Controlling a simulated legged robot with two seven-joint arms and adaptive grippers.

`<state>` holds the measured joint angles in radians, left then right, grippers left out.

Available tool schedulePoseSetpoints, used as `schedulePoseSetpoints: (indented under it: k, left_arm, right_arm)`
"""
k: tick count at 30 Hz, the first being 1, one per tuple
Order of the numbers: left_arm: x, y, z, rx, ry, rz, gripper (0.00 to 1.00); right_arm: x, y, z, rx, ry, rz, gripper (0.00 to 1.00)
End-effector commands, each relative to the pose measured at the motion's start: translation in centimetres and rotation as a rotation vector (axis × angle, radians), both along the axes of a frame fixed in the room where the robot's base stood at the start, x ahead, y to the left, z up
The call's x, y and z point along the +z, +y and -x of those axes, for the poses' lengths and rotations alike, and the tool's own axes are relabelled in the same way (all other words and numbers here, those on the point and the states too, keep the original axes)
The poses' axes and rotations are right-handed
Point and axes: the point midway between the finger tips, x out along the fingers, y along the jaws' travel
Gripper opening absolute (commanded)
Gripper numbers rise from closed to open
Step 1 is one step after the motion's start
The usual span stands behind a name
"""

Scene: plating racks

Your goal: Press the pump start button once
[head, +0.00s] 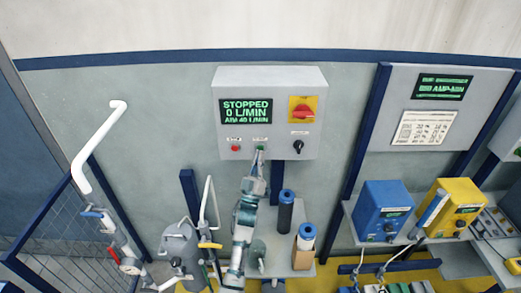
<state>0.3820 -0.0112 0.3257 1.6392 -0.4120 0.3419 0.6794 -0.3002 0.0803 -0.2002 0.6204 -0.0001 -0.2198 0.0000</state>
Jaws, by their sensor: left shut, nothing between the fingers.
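The grey pump control box (268,74) hangs on the wall. Its display (246,111) reads "STOPPED 0 L/MIN" with an "AIM 40 L/MIN" line below. A green button (261,147) sits low at the middle of the box, under a label too small to read. A red button (235,148) is to its left. My left gripper (259,154) is shut and empty, pointing up with its tips right at or just below the green button. I cannot tell whether they touch it. My right gripper is out of view.
A red switch on a yellow plate (303,108) and a black knob (298,146) are on the box's right side. Below stand a dark cylinder (286,212) and a brown one (304,246). Blue (382,210) and yellow (452,207) units sit at right. A white pipe (90,150) is at left.

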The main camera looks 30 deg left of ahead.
Motion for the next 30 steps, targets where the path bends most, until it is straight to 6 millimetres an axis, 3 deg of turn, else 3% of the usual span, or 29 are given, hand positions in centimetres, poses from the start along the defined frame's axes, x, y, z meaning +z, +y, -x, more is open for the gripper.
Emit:
schedulePoseSetpoints:
  k: [30]
  left_arm:
    - [0.18,0.41,-0.59,0.000,0.000,0.000,0.00]
  right_arm:
    - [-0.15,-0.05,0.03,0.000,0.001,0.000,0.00]
